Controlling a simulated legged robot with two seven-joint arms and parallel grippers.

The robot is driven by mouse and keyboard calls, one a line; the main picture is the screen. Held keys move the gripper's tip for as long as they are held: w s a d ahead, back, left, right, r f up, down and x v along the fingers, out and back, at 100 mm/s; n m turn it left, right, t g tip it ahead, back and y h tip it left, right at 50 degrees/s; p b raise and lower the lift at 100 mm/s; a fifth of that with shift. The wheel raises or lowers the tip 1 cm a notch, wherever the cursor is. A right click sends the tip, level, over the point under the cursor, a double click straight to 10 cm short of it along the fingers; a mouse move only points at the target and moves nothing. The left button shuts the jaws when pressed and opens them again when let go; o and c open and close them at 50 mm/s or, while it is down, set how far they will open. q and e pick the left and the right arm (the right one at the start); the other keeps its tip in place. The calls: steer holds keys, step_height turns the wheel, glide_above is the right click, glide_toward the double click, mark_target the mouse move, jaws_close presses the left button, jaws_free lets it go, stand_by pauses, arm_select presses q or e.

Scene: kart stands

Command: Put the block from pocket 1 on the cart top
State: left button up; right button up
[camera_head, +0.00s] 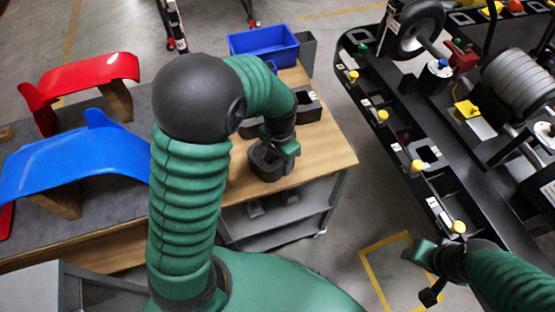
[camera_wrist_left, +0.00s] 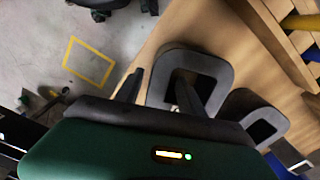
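A dark block with a square hole (camera_head: 265,163) sits on the wooden top (camera_head: 325,150), near its front edge. My left gripper (camera_head: 287,147) is down at this block. In the left wrist view its two fingers (camera_wrist_left: 158,90) are apart, one outside the block (camera_wrist_left: 217,70) and one over or in its hole, with a block wall between them. I see no firm grip. My right gripper (camera_head: 428,275) is empty, fingers apart, beside the black rack (camera_head: 465,185). The rack has yellow knobs and white labels; I cannot read which is pocket 1.
More dark blocks (camera_head: 307,106) stand farther back on the wooden top, with a blue bin (camera_head: 262,43) behind. Red (camera_head: 95,72) and blue (camera_head: 75,155) panels lie at left. A grey shelf (camera_head: 280,210) is under the top. Bare floor separates the top from the rack.

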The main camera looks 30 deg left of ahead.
arm_select(q)
steer(key=shift+d+r, duration=0.1)
steer(key=shift+r, duration=0.2)
step_height(320, 180, up, 11)
steer(key=p, duration=0.1)
steer(key=s+d+f+n+t, duration=0.2)
steer(key=s+f+n, duration=0.1)
steer(key=s+f, duration=0.4)
steer(key=shift+s+d+f+n+t, duration=0.2)
steer(key=shift+s+d+n+t, duration=0.15)
steer(key=shift+s, duration=0.3)
arm_select(e)
steer(key=shift+s+a+r, duration=0.1)
steer(key=shift+a+r, duration=0.05)
steer(key=shift+r, duration=0.55)
arm_select(q)
steer(key=shift+w, duration=0.1)
steer(key=shift+d, duration=0.1)
steer(key=shift+r, duration=0.1)
arm_select(e)
steer(key=shift+o, duration=0.2)
steer(key=shift+r, duration=0.1)
